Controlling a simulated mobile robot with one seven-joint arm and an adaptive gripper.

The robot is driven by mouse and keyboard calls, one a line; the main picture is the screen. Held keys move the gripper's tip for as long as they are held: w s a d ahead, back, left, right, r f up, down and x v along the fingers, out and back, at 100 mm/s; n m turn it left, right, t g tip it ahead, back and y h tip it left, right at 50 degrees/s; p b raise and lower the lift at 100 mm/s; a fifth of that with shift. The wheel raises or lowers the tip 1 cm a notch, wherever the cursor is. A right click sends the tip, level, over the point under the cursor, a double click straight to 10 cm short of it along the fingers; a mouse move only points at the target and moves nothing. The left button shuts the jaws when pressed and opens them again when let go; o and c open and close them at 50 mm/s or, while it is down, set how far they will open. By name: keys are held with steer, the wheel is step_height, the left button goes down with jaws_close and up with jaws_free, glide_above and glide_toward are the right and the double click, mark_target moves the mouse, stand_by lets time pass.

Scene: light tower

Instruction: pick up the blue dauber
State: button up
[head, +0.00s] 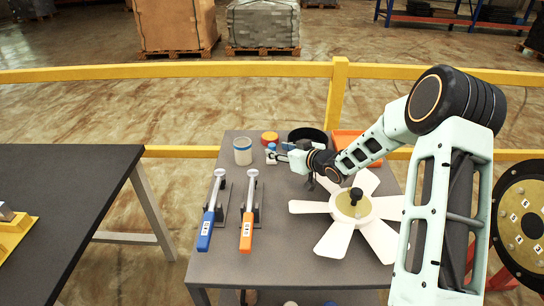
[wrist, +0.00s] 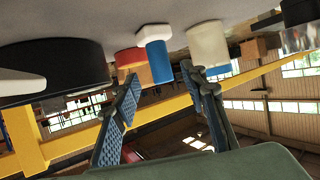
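The blue dauber (head: 271,147) stands upright near the back edge of the grey table, blue on top with a white lower part. It also shows in the wrist view (wrist: 158,62), where the scene looks upside down. My gripper (head: 281,153) reaches in from the right at low height, close beside the dauber. In the wrist view my gripper (wrist: 160,78) has its two fingers apart, with the dauber ahead, between the fingertip directions. Nothing is held. Whether a finger touches the dauber cannot be told.
A white fan (head: 335,238), a blue-handled wrench (head: 206,228) and an orange-handled wrench (head: 247,230) lie nearer. A yellow rail (head: 150,73) runs behind.

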steer(key=x, duration=0.4)
steer(key=shift+w+a+f, duration=0.1)
steer(key=shift+a+f, duration=0.1)
steer(key=shift+f, duration=0.05)
jaws_close()
